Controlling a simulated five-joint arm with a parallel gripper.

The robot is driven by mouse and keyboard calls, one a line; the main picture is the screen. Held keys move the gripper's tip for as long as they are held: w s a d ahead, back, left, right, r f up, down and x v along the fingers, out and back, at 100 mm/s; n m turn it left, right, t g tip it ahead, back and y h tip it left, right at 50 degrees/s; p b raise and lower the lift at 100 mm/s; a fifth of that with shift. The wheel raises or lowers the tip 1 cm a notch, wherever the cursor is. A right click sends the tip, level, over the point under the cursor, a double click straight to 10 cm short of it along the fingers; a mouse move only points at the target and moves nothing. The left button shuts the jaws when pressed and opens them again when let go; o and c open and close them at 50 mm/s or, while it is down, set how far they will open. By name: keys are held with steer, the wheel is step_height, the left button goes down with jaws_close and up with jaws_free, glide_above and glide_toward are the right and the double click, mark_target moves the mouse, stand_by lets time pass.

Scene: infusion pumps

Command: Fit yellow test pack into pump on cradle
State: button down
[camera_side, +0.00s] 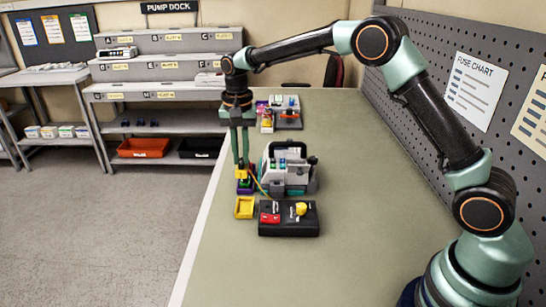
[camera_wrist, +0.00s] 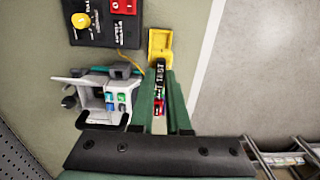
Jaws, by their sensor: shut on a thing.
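My gripper (camera_side: 242,162) points down at the left side of the pump and is shut on the yellow test pack (camera_side: 242,171). In the wrist view the pack's dark face with white "TEST" lettering (camera_wrist: 160,76) shows between the fingers; the fingers hide part of it. The pump (camera_side: 287,170), pale grey with a dark handle, stands upright on its cradle to the right of the pack. In the wrist view the pump (camera_wrist: 97,95) shows green and blue buttons. I cannot tell whether the pack touches the pump.
A yellow tray (camera_side: 244,208) lies in front of my gripper, beside a black box (camera_side: 289,219) with a red part and a yellow knob. Small purple and green items (camera_side: 244,187) sit below the gripper. Another unit (camera_side: 287,115) stands farther back. The bench's right side is clear.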

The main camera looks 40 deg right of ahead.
step_height(320, 180, up, 4)
steer(key=shift+f, duration=0.15)
steer(key=s+d, duration=0.2)
steer(key=d, duration=1.6)
glide_toward(297, 160)
steer(key=s+a, duration=0.2)
steer(key=shift+a+f, duration=0.2)
steer(key=shift+f, duration=2.85)
steer(key=shift+f, duration=1.1)
steer(key=c, duration=1.2)
jaws_free()
steer(key=shift+r, duration=0.1)
steer(key=shift+r, duration=1)
